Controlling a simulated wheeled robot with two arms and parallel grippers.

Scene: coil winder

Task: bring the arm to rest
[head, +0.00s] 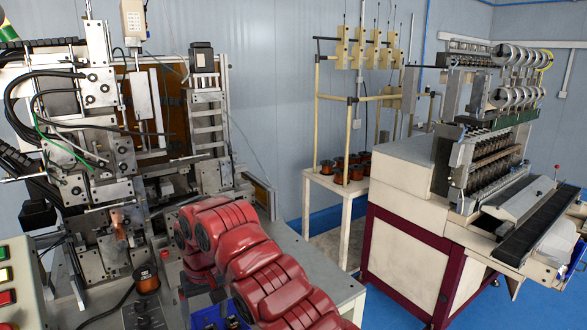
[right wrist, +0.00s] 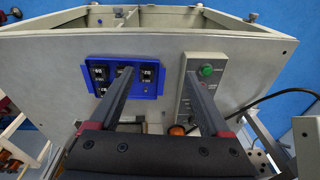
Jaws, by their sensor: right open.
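My red right arm (head: 245,255) crosses the lower middle of the head view, bent over the front of the winder bench. Its gripper is mostly hidden behind the arm there. In the right wrist view the right gripper (right wrist: 161,72) shows two dark fingers spread well apart, with nothing between them. Beyond the fingers is a blue tray (right wrist: 125,92) with several black parts in it. Part of the left finger overlaps the tray in the picture. I cannot tell the height of the fingers above the bench. My left gripper is not in view.
The winding machine (head: 100,120) stands close behind the arm at left. A copper spool (head: 147,280) sits on the bench. A control box with a green button (right wrist: 206,70) lies behind the right finger. A spool rack (head: 340,187) and another machine (head: 420,200) stand at right.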

